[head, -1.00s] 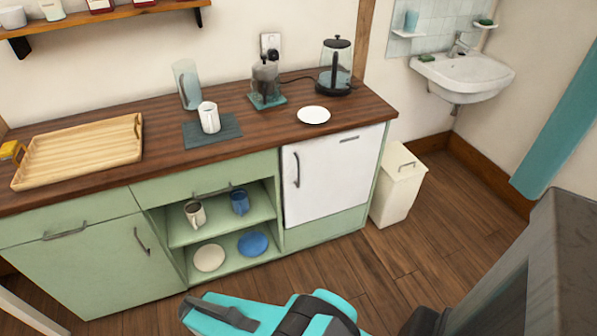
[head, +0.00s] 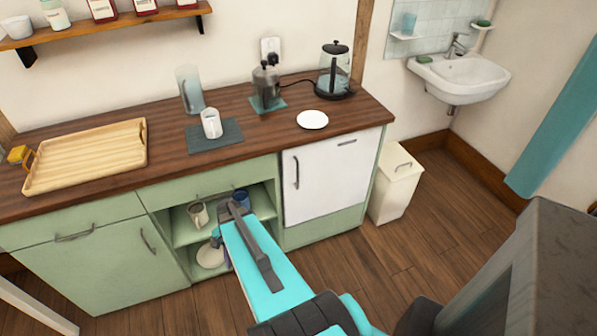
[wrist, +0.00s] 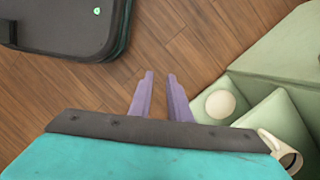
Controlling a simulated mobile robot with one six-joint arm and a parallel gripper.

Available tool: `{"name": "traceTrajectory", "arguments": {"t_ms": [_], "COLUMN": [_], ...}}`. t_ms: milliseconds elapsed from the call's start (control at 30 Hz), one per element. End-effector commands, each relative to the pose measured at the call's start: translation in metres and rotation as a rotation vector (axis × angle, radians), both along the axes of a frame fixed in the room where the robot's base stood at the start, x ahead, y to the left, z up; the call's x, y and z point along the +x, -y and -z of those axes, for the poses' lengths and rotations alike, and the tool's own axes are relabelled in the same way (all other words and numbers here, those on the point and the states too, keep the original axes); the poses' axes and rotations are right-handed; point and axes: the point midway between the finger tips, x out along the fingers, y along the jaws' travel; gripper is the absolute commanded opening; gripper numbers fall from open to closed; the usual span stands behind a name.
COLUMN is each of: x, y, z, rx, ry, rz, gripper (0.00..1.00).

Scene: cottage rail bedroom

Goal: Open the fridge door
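The small white fridge door (head: 328,178) is closed, set in the green counter unit under the worktop. Its dark vertical handle (head: 296,172) is on the door's left edge. My arm reaches up in the head view to the left of the fridge, in front of the open shelves. My gripper's two purple fingers (wrist: 160,78) show in the wrist view, parallel with a narrow gap and nothing between them. They point down over the wooden floor, apart from the handle. In the head view my arm mostly hides the fingers. The fridge door is not seen in the wrist view.
The open shelves hold a mug (head: 198,214), a blue mug (head: 241,198) and a pale plate (head: 210,256). A white bin (head: 396,184) stands right of the fridge. The worktop (head: 255,135) overhangs the door. The floor (head: 360,250) before the fridge is clear.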

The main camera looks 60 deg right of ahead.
Motion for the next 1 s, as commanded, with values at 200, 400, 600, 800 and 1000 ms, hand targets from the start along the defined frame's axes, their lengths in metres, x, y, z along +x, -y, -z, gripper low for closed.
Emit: {"name": "traceTrajectory", "arguments": {"t_ms": [200, 400, 600, 800, 1000], "x": [0.011, 0.007, -0.007, -0.035, -0.069], "y": [0.075, 0.145, 0.215, 0.284, 0.343], "z": [-0.050, -0.096, -0.146, -0.198, -0.247], "rx": [-0.013, -0.012, 0.001, 0.024, 0.057], "ry": [0.029, 0.053, 0.080, 0.110, 0.140], "rz": [0.339, 0.645, 0.946, 1.245, 1.509], "gripper": [0.17, 0.17, 0.17, 0.17, 0.17]}}
